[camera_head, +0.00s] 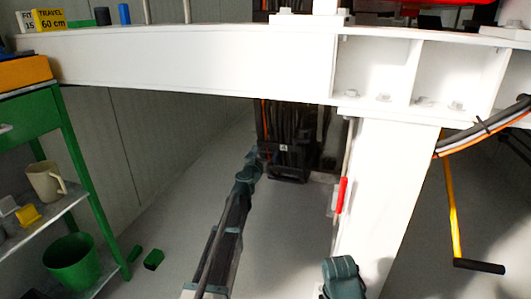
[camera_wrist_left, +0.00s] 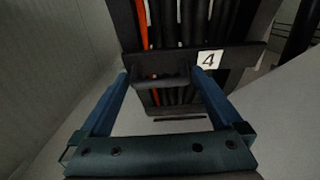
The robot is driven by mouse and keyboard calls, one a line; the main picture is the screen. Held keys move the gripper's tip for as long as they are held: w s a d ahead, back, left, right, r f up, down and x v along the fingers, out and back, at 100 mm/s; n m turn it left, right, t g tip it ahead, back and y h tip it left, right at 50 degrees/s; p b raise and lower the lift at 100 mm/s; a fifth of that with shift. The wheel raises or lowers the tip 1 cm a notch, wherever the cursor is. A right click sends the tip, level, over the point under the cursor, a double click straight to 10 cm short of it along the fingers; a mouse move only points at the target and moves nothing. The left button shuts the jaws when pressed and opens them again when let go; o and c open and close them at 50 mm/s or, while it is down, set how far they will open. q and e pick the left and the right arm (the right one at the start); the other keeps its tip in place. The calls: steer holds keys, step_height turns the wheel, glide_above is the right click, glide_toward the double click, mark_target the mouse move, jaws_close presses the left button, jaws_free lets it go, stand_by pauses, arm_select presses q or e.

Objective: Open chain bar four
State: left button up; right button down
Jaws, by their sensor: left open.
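A dark bar (camera_wrist_left: 188,58) with a white label reading 4 (camera_wrist_left: 210,59) crosses in front of several black hoses and an orange one in the left wrist view. The same label shows in the head view (camera_head: 284,147), on the dark rack beyond the white beam. My left gripper (camera_wrist_left: 162,76) is open, its two blue fingers spread on either side of a short dark crosspiece (camera_wrist_left: 160,81) below the bar. I cannot tell whether the fingers touch it. In the head view my left gripper (camera_head: 258,158) is at the rack's left side, small and dark.
A thick white beam (camera_head: 190,62) spans the top, with a white post (camera_head: 385,200) right of the rack. A red handle (camera_head: 342,195) is beside the post. A green shelf (camera_head: 75,155) stands left, with a mug (camera_head: 45,180) and green bucket (camera_head: 71,263).

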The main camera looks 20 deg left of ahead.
arm_select(q)
steer(key=shift+w, duration=0.3)
jaws_close()
stand_by(0.3)
